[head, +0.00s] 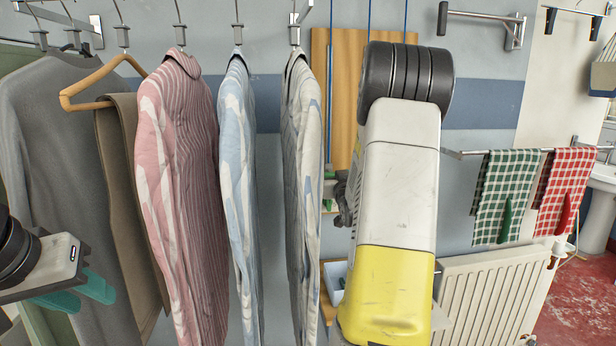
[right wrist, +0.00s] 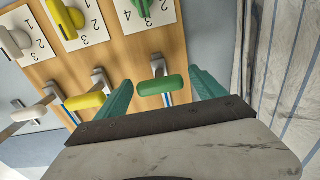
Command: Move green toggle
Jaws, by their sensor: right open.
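In the right wrist view, a green toggle (right wrist: 161,86) with a rounded green bar sits on a metal bracket on a wooden board (right wrist: 117,58). My right gripper (right wrist: 161,82) is open, its teal fingers on either side of the bar with a small gap at each end. I cannot tell how deep the bar is between them. In the head view my right arm hides the toggle. My left gripper (head: 76,293) is at the left edge of the head view, fingers apart and empty, near the hanging clothes.
A yellow toggle (right wrist: 85,101) and a white toggle (right wrist: 28,114) stand beside the green one. Numbered dials with a green knob (right wrist: 142,6) and a yellow knob (right wrist: 66,16) are above. Hanging shirts (head: 302,150) are close by. A radiator (head: 492,295) stands at right.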

